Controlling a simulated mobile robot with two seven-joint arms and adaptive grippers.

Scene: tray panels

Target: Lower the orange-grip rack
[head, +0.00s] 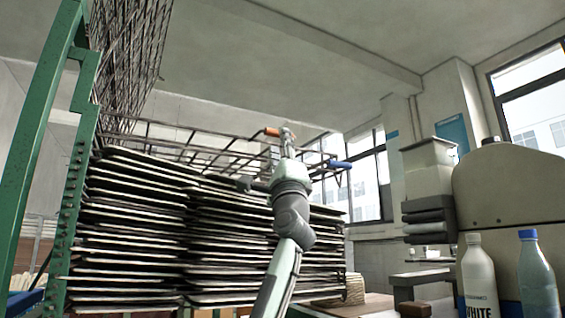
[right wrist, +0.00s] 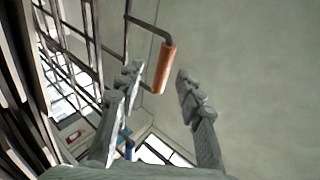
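The orange grip (head: 271,131) sits on the outer end of a wire rack (head: 190,143), which stands out above the stack of lowered racks. My right gripper (head: 287,133) is up at this grip. In the right wrist view the orange grip (right wrist: 165,69) shows between and just beyond the tips of my open right gripper (right wrist: 158,74), with a gap visible to the right finger. I cannot tell whether the left finger touches it. A blue grip (head: 340,164) lies lower and to the right. My left gripper is out of view.
Dense lowered racks (head: 130,230) fill the space below, held on a green frame (head: 32,150). More racks (head: 130,50) stand steeply raised at upper left. A white bottle (head: 479,280), a blue-capped bottle (head: 537,280) and a beige machine (head: 510,195) stand at right.

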